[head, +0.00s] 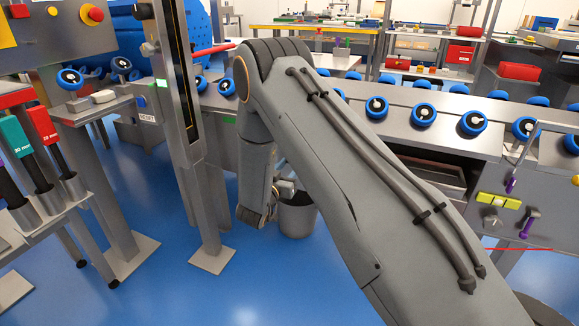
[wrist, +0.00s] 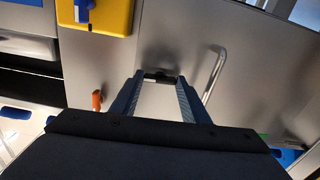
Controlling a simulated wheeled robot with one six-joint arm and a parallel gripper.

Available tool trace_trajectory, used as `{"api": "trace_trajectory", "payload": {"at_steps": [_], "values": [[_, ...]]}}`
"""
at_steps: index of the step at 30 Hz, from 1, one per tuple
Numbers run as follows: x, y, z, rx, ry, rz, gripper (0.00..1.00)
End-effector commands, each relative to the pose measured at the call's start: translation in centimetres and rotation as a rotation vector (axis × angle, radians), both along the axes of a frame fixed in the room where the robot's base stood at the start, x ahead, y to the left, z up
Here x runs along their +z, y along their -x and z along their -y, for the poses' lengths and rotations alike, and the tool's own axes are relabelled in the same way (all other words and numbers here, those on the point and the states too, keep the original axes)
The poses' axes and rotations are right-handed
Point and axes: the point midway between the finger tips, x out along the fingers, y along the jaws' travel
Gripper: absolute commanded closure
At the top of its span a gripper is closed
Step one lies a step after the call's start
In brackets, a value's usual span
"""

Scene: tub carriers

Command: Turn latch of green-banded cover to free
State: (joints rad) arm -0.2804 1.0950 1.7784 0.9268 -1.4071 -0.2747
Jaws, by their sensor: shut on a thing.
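In the wrist view my gripper (wrist: 159,80) points at a grey metal cover (wrist: 250,85). Its two fingers stand a little apart, shut on a small dark part (wrist: 160,76) that looks like the latch. The latch's angle is hard to make out. A bent metal handle (wrist: 215,75) is on the cover just right of the fingers. A small green strip (wrist: 262,136) shows at lower right; I cannot tell whether it is the cover's band.
In the wrist view a yellow box (wrist: 110,14) with a blue part sits at upper left, and an orange knob (wrist: 97,100) is left of the fingers. In the head view a grey bucket (head: 298,216) stands on the blue floor behind my arm, and a metal post (head: 180,100) rises to the left.

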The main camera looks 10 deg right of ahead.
Motion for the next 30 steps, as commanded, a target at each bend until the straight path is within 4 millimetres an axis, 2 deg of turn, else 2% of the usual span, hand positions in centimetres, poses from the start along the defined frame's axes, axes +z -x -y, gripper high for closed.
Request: {"api": "trace_trajectory", "payload": {"at_steps": [8,30], "values": [[0.17,0.03,-0.08,0.002,0.155,-0.113,0.81],[0.13,-0.04,-0.18,0.003,0.723,-0.524,0.81]]}}
